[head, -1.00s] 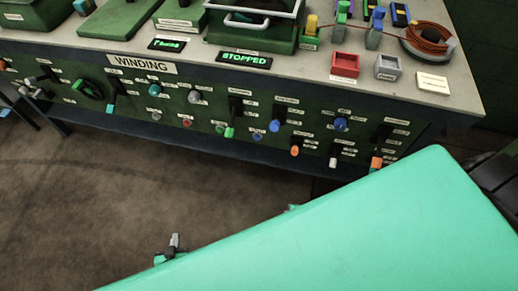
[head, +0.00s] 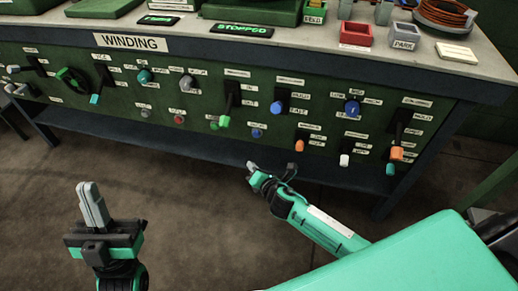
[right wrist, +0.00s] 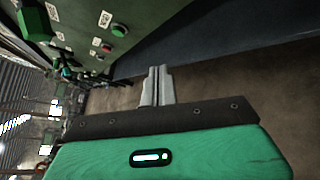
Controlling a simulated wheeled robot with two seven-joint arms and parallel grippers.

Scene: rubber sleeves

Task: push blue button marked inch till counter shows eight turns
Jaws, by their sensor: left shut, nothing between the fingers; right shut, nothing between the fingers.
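The WINDING panel (head: 215,92) fills the upper head view. It carries several blue controls: a small low blue button (head: 257,133), a blue knob (head: 276,107) above right of it and another blue knob (head: 352,108) further right. Their small labels are too blurred to read, so I cannot tell which is inch. My left gripper (head: 90,192) is shut and empty, pointing up at lower left. My right gripper (head: 252,168) is shut and empty, below the small blue button in the picture; its closed fingers show in the right wrist view (right wrist: 156,83).
A red bin (head: 356,34), a grey bin (head: 405,44) and an orange cable coil (head: 445,14) stand on the bench top. Open floor lies before the panel.

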